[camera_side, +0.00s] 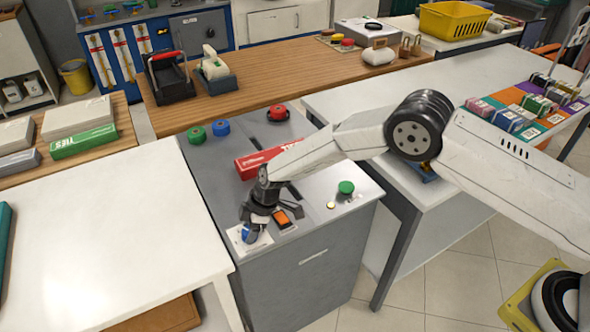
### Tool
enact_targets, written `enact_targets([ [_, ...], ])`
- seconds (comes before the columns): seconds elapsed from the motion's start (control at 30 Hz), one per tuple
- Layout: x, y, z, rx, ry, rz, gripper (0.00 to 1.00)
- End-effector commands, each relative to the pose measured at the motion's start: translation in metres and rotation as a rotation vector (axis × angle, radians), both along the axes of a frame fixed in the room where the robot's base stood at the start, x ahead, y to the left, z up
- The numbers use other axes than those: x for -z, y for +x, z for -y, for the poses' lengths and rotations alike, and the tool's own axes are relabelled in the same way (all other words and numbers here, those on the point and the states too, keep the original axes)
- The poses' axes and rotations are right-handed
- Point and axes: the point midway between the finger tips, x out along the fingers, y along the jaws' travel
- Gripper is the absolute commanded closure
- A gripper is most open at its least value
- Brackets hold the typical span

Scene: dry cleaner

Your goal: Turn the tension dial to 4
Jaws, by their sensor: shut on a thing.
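The tension dial is a blue knob (249,233) on a white plate (236,240) at the front left corner of the grey cabinet top. My gripper (252,226) points down at that corner, with its fingers shut on the blue knob. The fingers cover part of the knob. The dial's numbers and pointer are too small and too hidden to read, so I cannot tell its setting.
An orange switch (282,218) sits just right of my gripper. A green button (346,187) is farther right. A red box (262,158) lies behind my wrist, with green (196,135) and blue (221,128) rolls beyond. The white table (120,230) at left is clear.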

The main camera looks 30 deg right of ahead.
Motion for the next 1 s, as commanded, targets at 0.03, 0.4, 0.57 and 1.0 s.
enact_targets([
  [0.03, 0.0000, -0.0007, -0.0002, 0.009, -0.001, -0.002, 1.00],
  [0.4, -0.0003, -0.0012, -0.0008, 0.159, 0.001, -0.002, 1.00],
  [0.57, -0.0001, -0.0017, -0.0010, 0.251, 0.000, -0.001, 1.00],
  [1.0, 0.0000, -0.0021, -0.0015, 0.476, 0.000, 0.000, 1.00],
])
